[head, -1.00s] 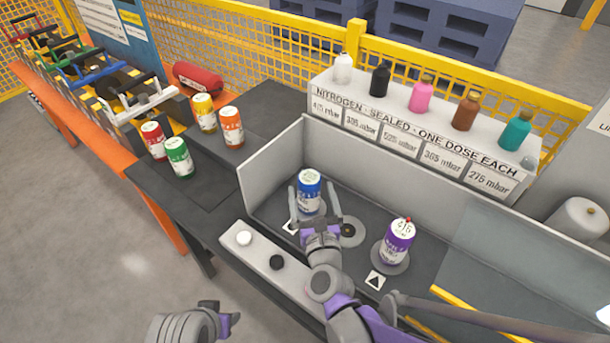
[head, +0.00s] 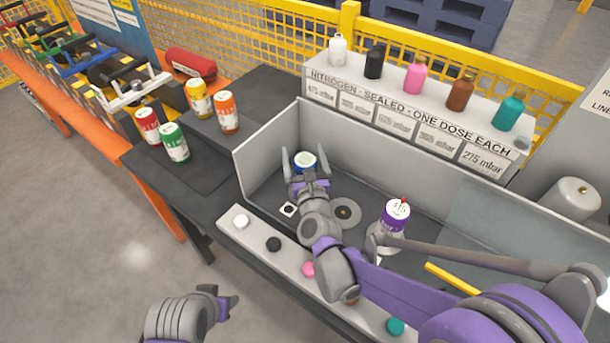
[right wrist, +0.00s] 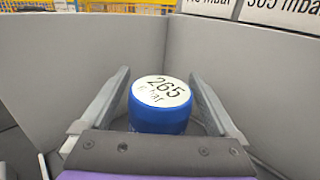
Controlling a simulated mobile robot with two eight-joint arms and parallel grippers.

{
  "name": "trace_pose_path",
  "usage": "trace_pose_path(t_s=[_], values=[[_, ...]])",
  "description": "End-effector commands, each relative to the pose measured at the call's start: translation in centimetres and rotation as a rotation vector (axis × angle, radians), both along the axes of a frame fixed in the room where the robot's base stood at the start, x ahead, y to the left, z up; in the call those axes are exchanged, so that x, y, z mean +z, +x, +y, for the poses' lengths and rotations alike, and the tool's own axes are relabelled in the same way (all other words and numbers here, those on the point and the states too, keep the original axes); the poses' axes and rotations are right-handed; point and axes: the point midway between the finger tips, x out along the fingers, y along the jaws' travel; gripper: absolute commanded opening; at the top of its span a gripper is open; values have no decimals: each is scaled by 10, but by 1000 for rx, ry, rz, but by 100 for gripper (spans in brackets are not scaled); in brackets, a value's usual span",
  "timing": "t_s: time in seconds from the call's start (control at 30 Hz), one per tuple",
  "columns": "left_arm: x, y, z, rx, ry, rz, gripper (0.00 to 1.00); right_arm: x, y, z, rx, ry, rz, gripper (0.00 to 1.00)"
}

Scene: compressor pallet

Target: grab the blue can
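The blue can (head: 305,161) stands in the left part of the grey-walled bay, mostly hidden behind my right gripper in the head view. In the right wrist view the blue can (right wrist: 160,108) shows its white lid reading 265, between the two fingers. My right gripper (head: 305,168) is open, with one finger on each side of the can. In the right wrist view a gap shows between the fingers (right wrist: 160,95) and the can. My left gripper (head: 225,305) is low at the front, away from the table; its finger opening is not clear.
A purple can (head: 396,214) stands to the right in the bay, close to my right arm. Grey walls (head: 268,150) enclose the bay. A shelf with several bottles (head: 415,77) is behind. Red, green, yellow and orange cans (head: 174,143) stand at left.

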Motion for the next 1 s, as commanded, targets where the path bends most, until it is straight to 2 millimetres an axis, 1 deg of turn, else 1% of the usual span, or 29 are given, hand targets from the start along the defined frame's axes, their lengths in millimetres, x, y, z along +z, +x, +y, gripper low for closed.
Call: trace_pose_path(t_s=[0.03, 0.07, 0.1, 0.17, 0.2, 0.27, 0.3, 0.5, 0.77, 0.83, 0.93, 1.0], values=[[0, 0, 0, 0, 0, 0, 50, 0, 0, 0, 0, 0, 0, 84], [0, 0, 0, 0, 0, 0, 50, 0, 0, 0, 0, 0, 0, 78], [0, 0, 0, 0, 0, 0, 50, 0, 0, 0, 0, 0, 0, 71], [0, 0, 0, 0, 0, 0, 50, 0, 0, 0, 0, 0, 0, 60], [0, 0, 0, 0, 0, 0, 50, 0, 0, 0, 0, 0, 0, 53], [0, 0, 0, 0, 0, 0, 50, 0, 0, 0, 0, 0, 0, 42], [0, 0, 0, 0, 0, 0, 50, 0, 0, 0, 0, 0, 0, 35], [0, 0, 0, 0, 0, 0, 50, 0, 0, 0, 0, 0, 0, 0], [0, 0, 0, 0, 0, 0, 50, 1, 0, 0, -1, 0, -1, 0], [1, 0, 0, 0, 0, 0, 50, 3, 0, 0, -1, 0, -1, 0], [5, 0, 0, 0, 0, -1, 50, 15, 0, 0, -1, 0, -1, 0], [8, 0, 0, 0, 0, -3, 50, 29, 0, 0, -1, -1, -1, 0]])
